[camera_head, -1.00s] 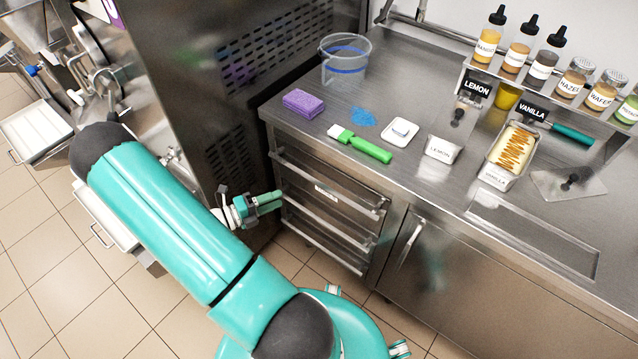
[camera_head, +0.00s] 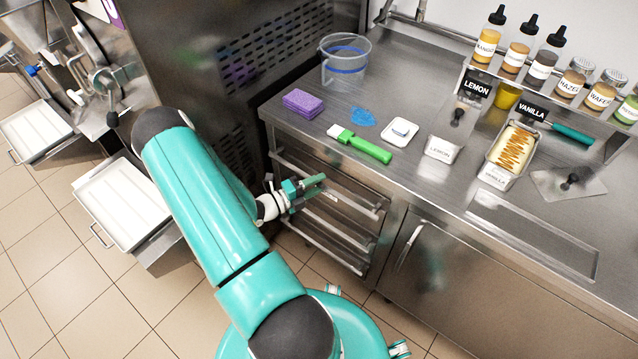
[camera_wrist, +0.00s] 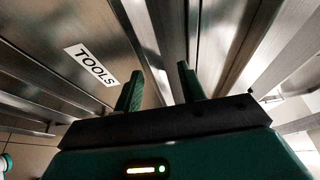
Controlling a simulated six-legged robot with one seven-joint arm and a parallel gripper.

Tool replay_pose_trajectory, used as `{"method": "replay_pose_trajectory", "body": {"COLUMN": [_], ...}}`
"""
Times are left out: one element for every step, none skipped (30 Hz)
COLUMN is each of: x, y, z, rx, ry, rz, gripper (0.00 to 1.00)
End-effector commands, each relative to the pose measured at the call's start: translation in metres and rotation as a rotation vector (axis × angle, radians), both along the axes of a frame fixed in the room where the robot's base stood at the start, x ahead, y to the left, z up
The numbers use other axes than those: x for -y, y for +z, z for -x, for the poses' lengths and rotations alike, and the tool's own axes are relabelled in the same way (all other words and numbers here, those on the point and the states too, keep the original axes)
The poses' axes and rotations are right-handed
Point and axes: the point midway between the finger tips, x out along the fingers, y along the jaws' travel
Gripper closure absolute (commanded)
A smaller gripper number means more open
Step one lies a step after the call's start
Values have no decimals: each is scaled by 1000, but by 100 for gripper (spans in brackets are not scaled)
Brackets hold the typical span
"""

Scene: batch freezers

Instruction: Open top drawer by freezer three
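The steel drawer stack stands under the left end of the counter, with long bar handles across its fronts. The top drawer's bar handle (camera_head: 362,201) slants across the upper front, and the drawer looks closed. My gripper (camera_head: 318,184) is at the left part of this front, close to the bar. In the wrist view, the two green fingers of my gripper (camera_wrist: 160,92) are apart. A bright bar (camera_wrist: 148,42) runs toward the gap between them; I cannot tell whether they touch it. A "TOOLS" label (camera_wrist: 91,64) is on the front, left of the fingers.
The steel counter (camera_head: 408,88) above holds a purple sponge (camera_head: 303,103), a green brush (camera_head: 362,147) and a clear jug (camera_head: 345,62). A dark freezer cabinet (camera_head: 225,70) stands close at the left. A white tray (camera_head: 125,205) sticks out low at the left. Tiled floor lies in front.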

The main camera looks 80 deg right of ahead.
Motion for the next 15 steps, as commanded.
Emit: {"method": "replay_pose_trajectory", "body": {"x": [3, 4, 6, 6, 7, 7, 7, 7, 7, 7, 7, 7, 7, 7, 7], "y": [0, 0, 0, 0, 0, 0, 0, 0, 0, 0, 0, 0, 0, 0, 0], "z": [4, 5, 6, 7, 7, 7, 7, 7, 7, 7, 7, 7, 7, 7, 7], "rx": [0, 0, 0, -1, -1, -1, 0, 0, 0, 0, 0, 0, 0, 0, 0], "ry": [-2, -1, 0, 0, 0, 0, 1, 1, 1, 1, 1, 0, 0, 0, 0], "rz": [0, 0, 0, -1, -1, -1, 0, 0, 0, 0, 0, 0, 0, 0, 0], "gripper": [60, 60, 60, 60, 60, 60, 60, 60, 60, 60, 60, 64, 70, 76, 84]}}
